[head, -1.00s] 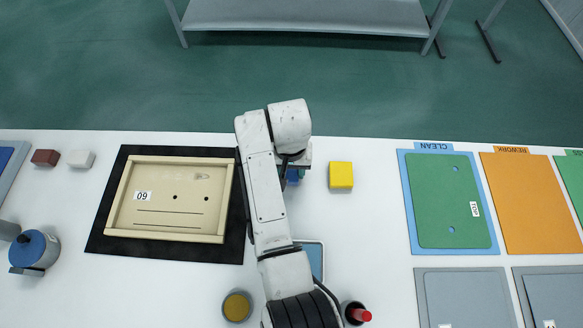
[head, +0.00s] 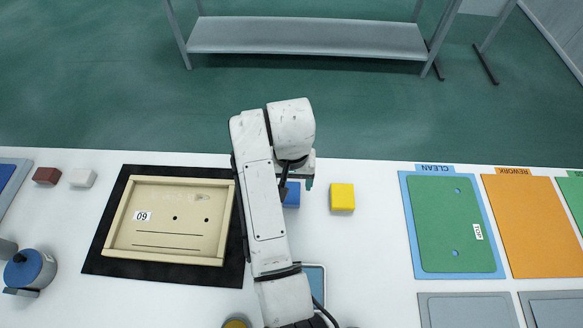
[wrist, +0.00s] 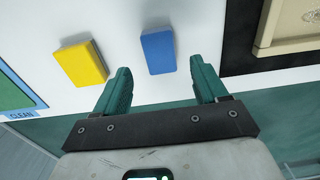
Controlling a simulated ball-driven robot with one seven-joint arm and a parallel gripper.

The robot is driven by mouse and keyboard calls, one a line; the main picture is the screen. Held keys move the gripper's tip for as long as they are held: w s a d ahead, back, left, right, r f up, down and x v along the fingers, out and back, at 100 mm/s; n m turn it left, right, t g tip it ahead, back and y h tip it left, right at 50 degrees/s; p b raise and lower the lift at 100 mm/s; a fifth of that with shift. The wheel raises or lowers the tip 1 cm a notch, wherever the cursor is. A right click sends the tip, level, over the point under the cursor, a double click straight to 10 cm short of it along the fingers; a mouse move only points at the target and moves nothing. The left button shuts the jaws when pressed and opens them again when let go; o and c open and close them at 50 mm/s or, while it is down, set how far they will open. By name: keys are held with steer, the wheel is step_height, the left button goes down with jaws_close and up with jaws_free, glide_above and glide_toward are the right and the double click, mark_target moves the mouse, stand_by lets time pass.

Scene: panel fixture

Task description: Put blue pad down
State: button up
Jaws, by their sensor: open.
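The blue pad (wrist: 158,52) lies flat on the white table. In the head view the blue pad (head: 292,194) is partly hidden by my arm, beside the yellow pad (head: 342,197). My gripper (wrist: 163,80) is open, with its two green fingers apart and nothing between them. In the wrist view the blue pad lies just beyond the fingertips, between their lines and apart from them. In the head view my gripper (head: 309,184) is mostly hidden behind my wrist.
The yellow pad also shows in the wrist view (wrist: 82,63). A beige framed panel marked 09 (head: 168,220) sits on a black mat (head: 100,262) at left. A green panel (head: 448,225) lies on the blue CLEAN area at right. Brown (head: 46,176) and white (head: 82,178) blocks lie far left.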

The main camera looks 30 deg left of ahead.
mark_target(292, 194)
step_height(292, 194, up, 6)
stand_by(0.9)
